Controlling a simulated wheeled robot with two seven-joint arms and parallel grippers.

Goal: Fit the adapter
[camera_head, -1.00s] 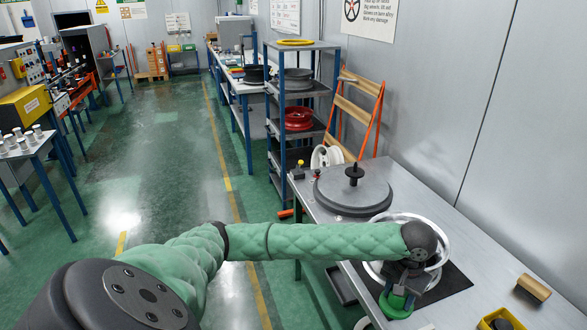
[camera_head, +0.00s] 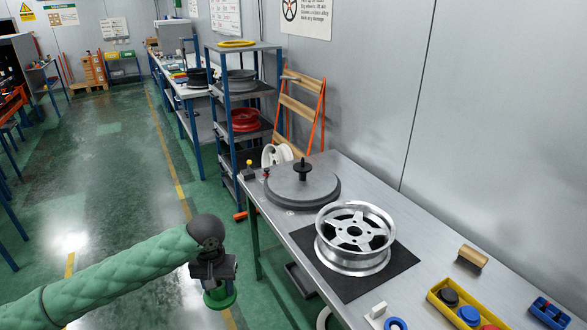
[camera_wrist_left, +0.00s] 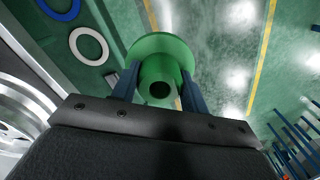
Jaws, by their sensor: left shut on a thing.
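A green flanged adapter (camera_head: 220,297) is held in my left gripper (camera_head: 215,283), over the floor to the left of the bench. In the left wrist view the adapter (camera_wrist_left: 160,48) sits between the two fingers, its round bore facing the camera. A silver spoked wheel (camera_head: 340,262) lies flat on a black mat (camera_head: 393,272) on the bench. Behind it a grey round plate (camera_head: 290,192) carries a dark upright spindle (camera_head: 302,171). The adapter is apart from wheel and spindle. My right gripper does not show.
The bench's left edge lies between my left gripper and the wheel. A wooden block (camera_head: 473,256), a yellow tray (camera_head: 437,297) with black and blue round parts, and a blue holder (camera_head: 549,312) stand right of the wheel. A shelf rack (camera_head: 208,120) stands behind.

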